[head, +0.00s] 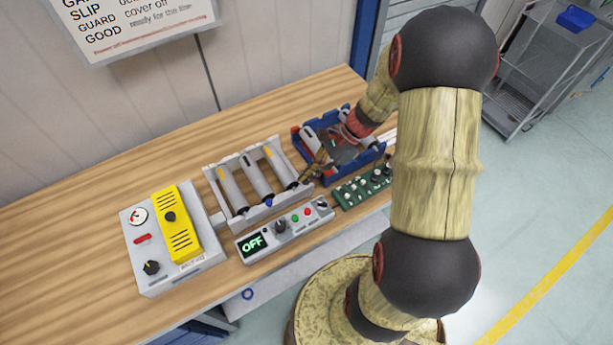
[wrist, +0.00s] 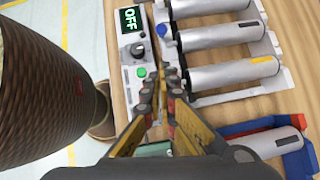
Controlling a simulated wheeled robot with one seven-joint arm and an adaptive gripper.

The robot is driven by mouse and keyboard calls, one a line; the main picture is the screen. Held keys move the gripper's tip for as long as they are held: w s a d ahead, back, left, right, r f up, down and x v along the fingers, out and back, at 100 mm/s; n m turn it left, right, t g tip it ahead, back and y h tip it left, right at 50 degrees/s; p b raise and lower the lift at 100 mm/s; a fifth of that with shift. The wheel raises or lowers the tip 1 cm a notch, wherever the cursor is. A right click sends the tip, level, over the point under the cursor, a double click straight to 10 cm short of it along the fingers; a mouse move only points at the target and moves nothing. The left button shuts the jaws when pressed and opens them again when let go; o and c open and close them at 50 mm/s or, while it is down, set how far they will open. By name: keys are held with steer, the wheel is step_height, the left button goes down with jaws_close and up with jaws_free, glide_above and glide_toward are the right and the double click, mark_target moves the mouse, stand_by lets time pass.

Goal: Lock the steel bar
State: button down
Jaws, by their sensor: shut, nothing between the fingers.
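A pale grey rack (head: 212,182) holds three metal cylinders side by side; the middle one (head: 256,177) and the others have dark or yellow bands. A blue knob (head: 268,203) sits at the rack's front edge and also shows in the wrist view (wrist: 164,31). I cannot tell for sure which part is the steel bar; a narrow grey rail runs along this front edge.
A control box (head: 287,229) reading OFF stands in front of the rack. A grey box (head: 145,262) with a yellow cover (head: 176,228) is at left. A blue tray (head: 351,173) holding a cylinder and a green board (head: 352,194) are at right. The bench's left part is clear.

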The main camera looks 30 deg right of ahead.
steer(key=x, duration=0.7)
steer(key=shift+f+b, duration=0.1)
steer(key=shift+b, duration=0.25)
steer(key=a, duration=0.3)
steer(key=shift+w+f, duration=0.2)
steer(key=shift+w+a+f, duration=0.1)
steer(key=shift+a, duration=0.3)
steer(key=a, duration=0.4)
steer(key=p, duration=0.2)
glide_toward(284, 196)
steer(key=s+r, duration=0.1)
steer(key=r, duration=0.2)
steer(key=s+a+r, duration=0.1)
steer(key=shift+s+r, duration=0.3)
